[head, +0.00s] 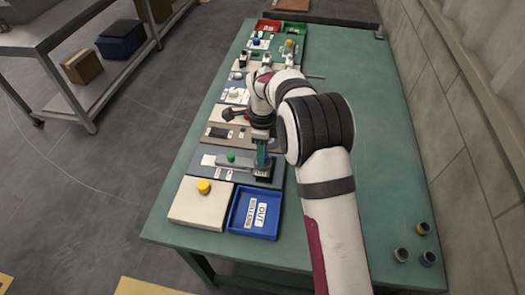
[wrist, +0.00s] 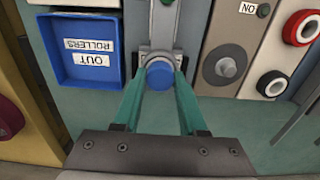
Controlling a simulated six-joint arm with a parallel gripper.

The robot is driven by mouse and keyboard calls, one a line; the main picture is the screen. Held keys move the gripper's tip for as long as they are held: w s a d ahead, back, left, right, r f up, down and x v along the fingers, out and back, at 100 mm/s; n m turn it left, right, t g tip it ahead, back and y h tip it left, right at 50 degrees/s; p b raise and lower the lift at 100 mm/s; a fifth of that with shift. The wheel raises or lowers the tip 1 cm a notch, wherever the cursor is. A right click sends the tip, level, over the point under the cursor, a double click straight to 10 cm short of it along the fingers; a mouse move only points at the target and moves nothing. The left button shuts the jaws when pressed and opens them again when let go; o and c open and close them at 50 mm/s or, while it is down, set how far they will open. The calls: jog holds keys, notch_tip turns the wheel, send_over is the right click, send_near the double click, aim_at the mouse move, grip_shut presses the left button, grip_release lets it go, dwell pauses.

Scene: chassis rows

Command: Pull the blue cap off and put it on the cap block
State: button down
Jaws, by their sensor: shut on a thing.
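My gripper (wrist: 160,76) has its teal fingers closed on the sides of the blue cap (wrist: 160,75) in the wrist view. The cap is round and sits at the end of a light grey fitting (wrist: 158,50) on the blue-grey panel; I cannot tell whether it is seated or apart from it. In the head view my gripper (head: 263,158) points down over the right end of the blue-grey panel (head: 212,170), and the cap is hidden there. I cannot pick out the cap block with certainty.
A blue tray (head: 235,221) marked OUT ROLLERS and a cream block (head: 187,212) with a yellow knob (head: 204,186) stand at the near end. Further panels with knobs run to the far end. Several dark cylinders (head: 424,228) stand at the right; the right of the table (head: 385,130) is mostly clear.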

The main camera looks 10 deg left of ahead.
jog(key=shift+r, duration=0.1)
jog(key=shift+r, duration=1.1)
jog(key=shift+r, duration=0.65)
jog(key=shift+r, duration=0.65)
